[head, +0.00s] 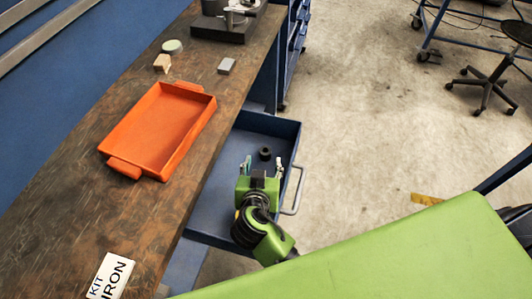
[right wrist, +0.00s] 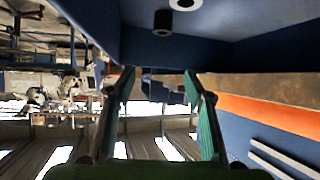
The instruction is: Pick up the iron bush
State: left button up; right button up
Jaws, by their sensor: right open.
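A small dark ring-shaped bush (head: 265,153), which looks like the iron bush, stands in the open blue drawer (head: 222,190). My right gripper (head: 262,167) is over the drawer, just on the near side of the bush, open with nothing between its fingers. In the right wrist view, which looks upside down, the open fingers (right wrist: 158,84) show below a dark bush (right wrist: 162,22), apart from it. A second, lighter ring-like piece (right wrist: 185,3) is cut by the top edge there. My left gripper is not in view.
An orange tray (head: 113,149) lies empty on the brown worktop (head: 60,200). A grey block (head: 227,66), a wooden block (head: 162,63), a round piece (head: 172,46) and a dark device (head: 222,28) stand farther back. A "KIT IRON" sign (head: 110,277) is at the front. The drawer walls surround the bush.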

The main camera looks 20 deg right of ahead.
aim_at(265, 152)
notch_tip(265, 152, down, 5)
jog(key=b, duration=0.4)
jog(key=shift+w+r, duration=0.1)
jog(key=shift+w, duration=0.05)
jog(key=shift+w+d, duration=0.15)
jog(key=x, duration=0.7)
jog(key=shift+w+p, duration=0.15)
jog(key=shift+p, duration=0.25)
jog(key=shift+p+x, duration=0.5)
jog(key=shift+x, duration=2.6)
jog(key=shift+r, duration=0.1)
grip_shut()
